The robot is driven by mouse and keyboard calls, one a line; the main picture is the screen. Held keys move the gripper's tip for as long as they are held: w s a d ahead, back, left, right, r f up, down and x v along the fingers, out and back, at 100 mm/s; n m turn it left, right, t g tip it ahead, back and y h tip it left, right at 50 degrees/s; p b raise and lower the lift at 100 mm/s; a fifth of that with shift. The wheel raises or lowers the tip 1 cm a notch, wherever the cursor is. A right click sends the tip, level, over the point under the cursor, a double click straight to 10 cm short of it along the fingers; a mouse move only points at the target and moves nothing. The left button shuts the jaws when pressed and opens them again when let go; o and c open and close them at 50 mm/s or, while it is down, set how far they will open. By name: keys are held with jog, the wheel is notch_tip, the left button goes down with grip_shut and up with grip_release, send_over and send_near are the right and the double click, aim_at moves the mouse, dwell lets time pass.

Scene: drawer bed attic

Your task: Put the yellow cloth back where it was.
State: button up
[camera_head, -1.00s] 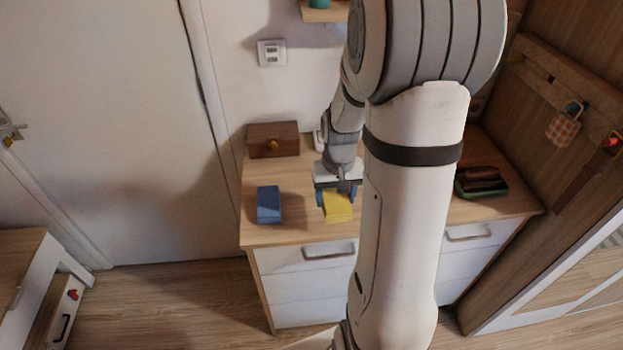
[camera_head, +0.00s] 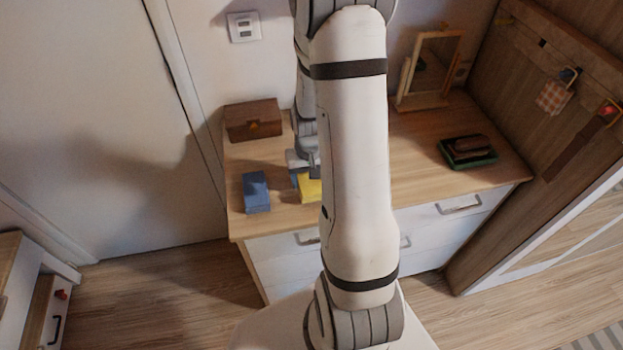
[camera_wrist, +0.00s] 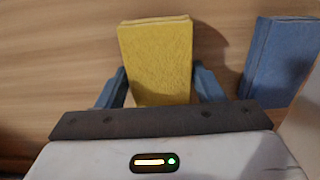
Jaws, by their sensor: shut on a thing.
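The yellow cloth (camera_wrist: 156,60) is a folded block between the two blue fingers of my gripper (camera_wrist: 159,88) in the wrist view. My gripper is shut on its near part. In the head view the yellow cloth (camera_head: 309,188) shows at the front left of the dresser top (camera_head: 412,178), partly hidden by my arm. I cannot tell whether the cloth touches the wood. A blue folded cloth (camera_head: 256,192) lies to its left, and it also shows at the right of the wrist view (camera_wrist: 282,58), apart from my gripper.
A brown wooden box (camera_head: 253,119) stands at the back left of the dresser. A framed mirror (camera_head: 409,83) stands at the back. A green tray (camera_head: 484,160) with dark items sits at the right. The wood between my arm and the tray is clear. A checked pot holder (camera_head: 552,98) hangs at the right.

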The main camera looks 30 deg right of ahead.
notch_tip(320, 180, down, 2)
jog(key=o, duration=0.9)
notch_tip(320, 180, up, 11)
jog(key=shift+b, duration=0.7)
jog(key=s+a+r+n+t, duration=0.1)
jog(key=s+a+r, duration=0.3)
jog(key=r, duration=0.1)
jog(key=s+a+r+n+t, duration=0.1)
jog(key=s+a+r, duration=0.2)
jog(key=s+r, duration=0.1)
jog(key=s+a+r+n+t, duration=0.1)
jog(key=s+a+r, duration=0.3)
jog(key=r, duration=0.1)
jog(key=shift+s+a+r, duration=0.3)
jog(key=shift+s+r, duration=0.05)
